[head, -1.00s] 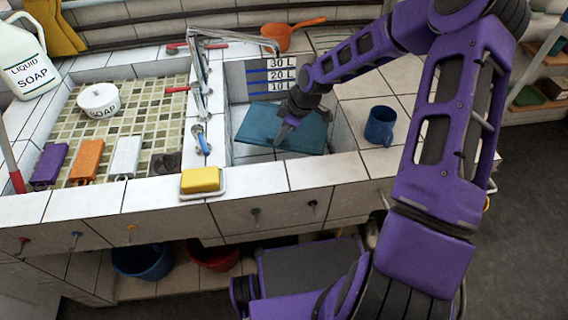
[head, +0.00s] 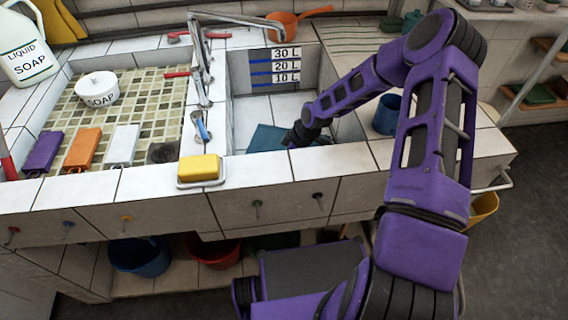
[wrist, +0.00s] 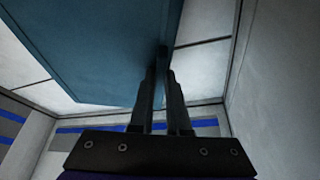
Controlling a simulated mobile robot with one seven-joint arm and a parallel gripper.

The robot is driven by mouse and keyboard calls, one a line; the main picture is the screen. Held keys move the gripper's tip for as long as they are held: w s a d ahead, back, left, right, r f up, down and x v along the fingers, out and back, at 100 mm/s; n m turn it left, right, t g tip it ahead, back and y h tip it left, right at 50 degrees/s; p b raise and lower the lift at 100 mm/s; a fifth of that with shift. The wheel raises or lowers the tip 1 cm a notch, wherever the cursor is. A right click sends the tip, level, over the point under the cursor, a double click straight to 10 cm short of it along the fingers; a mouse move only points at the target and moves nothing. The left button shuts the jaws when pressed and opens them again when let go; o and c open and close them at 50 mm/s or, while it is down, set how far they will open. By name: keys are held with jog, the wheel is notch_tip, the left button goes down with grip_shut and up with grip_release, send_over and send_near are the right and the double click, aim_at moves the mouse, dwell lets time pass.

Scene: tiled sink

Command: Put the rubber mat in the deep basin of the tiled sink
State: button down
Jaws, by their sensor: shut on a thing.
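The teal rubber mat (head: 266,138) shows inside the deep basin (head: 285,108) in the head view, low near its front wall, which hides part of it. In the wrist view the mat (wrist: 95,45) fills the upper left as a flat sheet. My gripper (wrist: 160,60) is shut on the mat's edge. In the head view my gripper (head: 291,140) reaches down into the basin at the front right. The basin's pale tiled floor and walls show around the mat. I cannot tell whether the mat touches the floor.
A blue mug (head: 386,115) stands on the right ledge. A yellow sponge (head: 199,168) sits on the front ledge. The tap (head: 199,65) rises left of the deep basin. The shallow basin (head: 130,120) on the left holds a soap bowl (head: 97,89) and several coloured blocks.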

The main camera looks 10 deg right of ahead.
jog(key=shift+f, duration=0.7)
jog(key=shift+f, duration=0.15)
jog(key=c, duration=0.9)
grip_release()
jog(key=p+v, duration=0.2)
jog(key=v, duration=1)
